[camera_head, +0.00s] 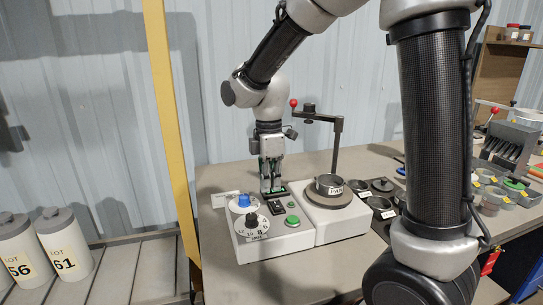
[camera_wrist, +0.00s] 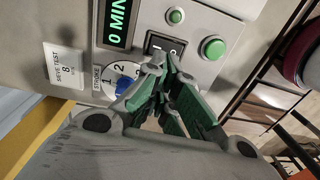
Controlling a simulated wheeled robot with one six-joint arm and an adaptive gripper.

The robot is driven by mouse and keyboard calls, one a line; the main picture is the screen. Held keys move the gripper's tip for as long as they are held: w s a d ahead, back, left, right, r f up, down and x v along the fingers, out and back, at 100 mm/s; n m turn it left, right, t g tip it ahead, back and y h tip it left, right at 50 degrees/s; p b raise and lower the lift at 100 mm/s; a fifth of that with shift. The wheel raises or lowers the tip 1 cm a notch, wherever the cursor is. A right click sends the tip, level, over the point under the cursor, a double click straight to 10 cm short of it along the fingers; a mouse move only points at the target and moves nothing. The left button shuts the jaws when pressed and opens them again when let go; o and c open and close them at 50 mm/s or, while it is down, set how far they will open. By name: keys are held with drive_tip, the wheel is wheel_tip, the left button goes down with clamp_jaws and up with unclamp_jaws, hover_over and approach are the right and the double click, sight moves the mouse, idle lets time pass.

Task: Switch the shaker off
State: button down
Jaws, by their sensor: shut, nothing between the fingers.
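The shaker (camera_head: 316,210) is a pale machine with a round platform, a pan marked PAN (camera_head: 330,185) and a post with a red-knobbed arm. Its control box (camera_head: 282,239) carries a blue knob (camera_head: 244,201), a black dial (camera_head: 252,220), a green button (camera_head: 293,221) and a black rocker switch (camera_head: 278,206). My gripper (camera_head: 271,190) points down at the box's back part, fingers together and empty. In the wrist view the fingertips (camera_wrist: 166,62) overlap the lower edge of the rocker switch (camera_wrist: 163,45); contact cannot be told. The display (camera_wrist: 118,22) reads 0 MIN. The small round lamp (camera_wrist: 175,16) looks green.
A label card (camera_wrist: 67,65) reads SIEVE TEST 8. Dark sieve rings (camera_head: 383,186) lie right of the shaker. Several grey cups (camera_head: 490,198) and a slotted rack (camera_head: 508,143) stand further right. Two white LOT containers (camera_head: 62,246) are at left. The table front is clear.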

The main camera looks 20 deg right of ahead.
wheel_tip(320, 180, up, 10)
drive_tip(key=w, duration=0.1)
drive_tip(key=shift+w, duration=0.25)
drive_tip(key=shift+f, duration=0.1)
